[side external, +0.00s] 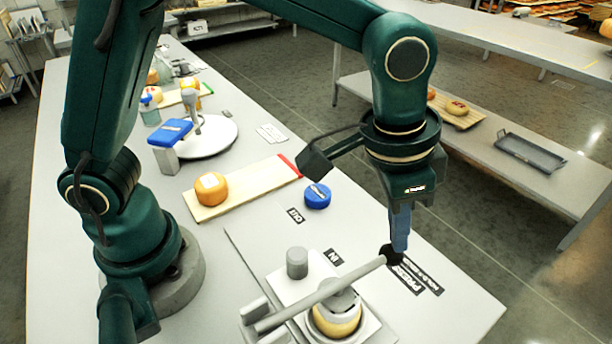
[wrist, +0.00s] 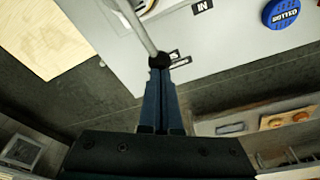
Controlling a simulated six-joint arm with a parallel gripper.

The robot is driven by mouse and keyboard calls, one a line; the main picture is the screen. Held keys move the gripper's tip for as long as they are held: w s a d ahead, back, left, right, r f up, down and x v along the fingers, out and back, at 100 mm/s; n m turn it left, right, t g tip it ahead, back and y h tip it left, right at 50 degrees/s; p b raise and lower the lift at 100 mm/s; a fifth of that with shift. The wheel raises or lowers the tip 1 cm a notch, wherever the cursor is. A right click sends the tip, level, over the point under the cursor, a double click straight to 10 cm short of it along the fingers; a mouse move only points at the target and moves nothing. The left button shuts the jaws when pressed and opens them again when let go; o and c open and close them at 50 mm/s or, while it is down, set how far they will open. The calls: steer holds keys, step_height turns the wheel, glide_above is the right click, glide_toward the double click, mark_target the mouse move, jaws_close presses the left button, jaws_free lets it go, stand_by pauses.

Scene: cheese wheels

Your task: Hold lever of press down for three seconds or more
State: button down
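The press (side external: 375,335) stands at the near end of the table with a yellow cheese wheel (side external: 337,322) under its round grey plate. Its long grey lever (side external: 335,285) runs across the top and ends in a black knob (side external: 391,254). The lever (wrist: 136,24) and knob (wrist: 158,61) also show in the wrist view. My gripper (side external: 400,246) points down with its blue fingertips at the knob. In the wrist view my gripper's fingers (wrist: 159,82) are together, their tips at or just above the knob. I cannot tell whether they touch it.
An orange cheese wheel (side external: 211,189) sits on a wooden board (side external: 245,190). A blue round tin (side external: 317,196) stands beside the board. A white turntable (side external: 210,138) and a blue-topped stand (side external: 170,132) are farther back. A grey cylinder (side external: 297,262) rises beside the lever.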

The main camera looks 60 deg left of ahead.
stand_by(0.4)
step_height(320, 180, up, 10)
stand_by(1.8)
steer(key=s+a+r+n+t, duration=0.25)
steer(key=a+r, duration=0.25)
steer(key=a, duration=0.6)
steer(key=s+a+f+n+t+y, duration=0.1)
steer(key=s+a+f+n, duration=0.2)
steer(key=s+a+f, duration=0.3)
step_height(320, 180, down, 4)
steer(key=shift+s+f, duration=0.1)
steer(key=shift+s, duration=1.15)
